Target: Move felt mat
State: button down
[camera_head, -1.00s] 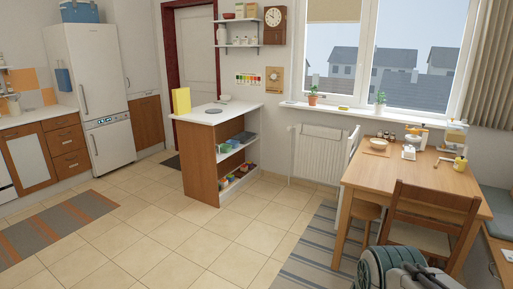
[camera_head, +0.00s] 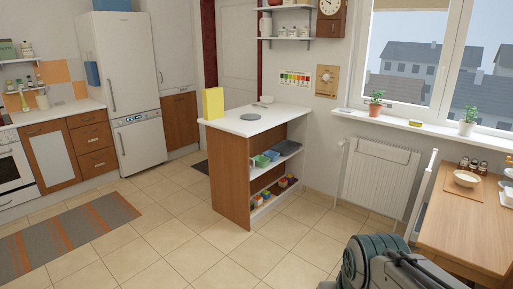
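A round grey flat disc, which looks like the felt mat (camera_head: 250,117), lies on the white top of the kitchen island (camera_head: 276,122). A yellow upright box (camera_head: 213,103) stands to its left on the same top, and a small pale dish (camera_head: 266,100) is behind it. Part of my own arm shows at the bottom right, well short of the island. My gripper cannot be made out in this view.
The tiled floor (camera_head: 180,238) before the island is clear. A striped rug (camera_head: 65,240) lies at the left. A wooden table (camera_head: 465,225) with a bowl (camera_head: 466,179) stands at the right. Island shelves hold boxes. A radiator (camera_head: 380,182) is under the window.

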aim_at(248, 116)
jog(key=u, duration=0.3)
jog(key=i, duration=4.7)
jog(key=z, duration=0.1)
